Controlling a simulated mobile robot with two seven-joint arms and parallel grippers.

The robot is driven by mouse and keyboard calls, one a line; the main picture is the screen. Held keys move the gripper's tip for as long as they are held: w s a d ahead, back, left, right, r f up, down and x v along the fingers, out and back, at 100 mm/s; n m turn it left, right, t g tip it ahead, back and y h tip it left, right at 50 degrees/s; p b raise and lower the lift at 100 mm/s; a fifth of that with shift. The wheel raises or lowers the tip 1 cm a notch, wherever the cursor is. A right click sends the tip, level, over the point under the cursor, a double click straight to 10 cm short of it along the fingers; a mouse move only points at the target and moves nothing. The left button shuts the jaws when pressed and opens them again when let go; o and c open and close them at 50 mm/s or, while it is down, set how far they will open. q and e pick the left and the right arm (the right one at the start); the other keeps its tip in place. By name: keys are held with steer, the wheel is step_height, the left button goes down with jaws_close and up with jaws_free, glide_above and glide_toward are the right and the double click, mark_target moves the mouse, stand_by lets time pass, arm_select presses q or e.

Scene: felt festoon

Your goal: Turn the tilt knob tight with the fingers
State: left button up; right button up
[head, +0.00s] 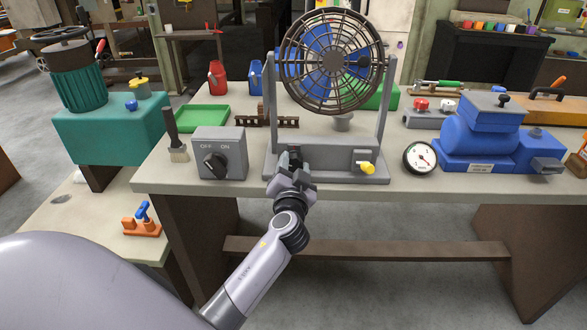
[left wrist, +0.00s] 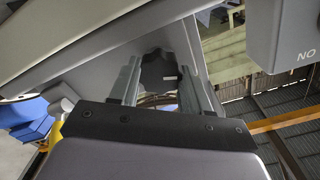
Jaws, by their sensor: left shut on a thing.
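The grey fan (head: 331,62) with a dark wire cage stands on the workbench, held between two uprights on a flat grey base (head: 340,170). The tilt knob (left wrist: 158,72) is dark and lobed, with a small pale mark; in the left wrist view it sits between my two fingers. My left gripper (head: 294,168) is at the front left of the fan's base, by the foot of the left upright, and is shut on the knob. In the head view the gripper mostly hides the knob. My right gripper is in neither view.
A grey OFF/ON switch box (head: 220,152) stands close left of my gripper; a brush (head: 176,142) is beyond it. A yellow knob (head: 366,168) is on the base's right front. A round gauge (head: 420,158) and a blue machine (head: 485,140) stand further right.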

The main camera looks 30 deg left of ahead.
arm_select(q)
steer(key=m, duration=0.2)
steer(key=shift+m, duration=0.4)
steer(key=m, duration=0.3)
steer(key=shift+m+p, duration=0.3)
steer(key=m+p, duration=0.1)
steer(key=m, duration=0.2)
steer(key=shift+m, duration=0.3)
steer(key=m+p, duration=0.1)
steer(key=m, duration=0.3)
steer(key=shift+m, duration=0.4)
steer(key=o, duration=1.1)
steer(key=shift+c, duration=0.2)
steer(key=shift+f, duration=0.15)
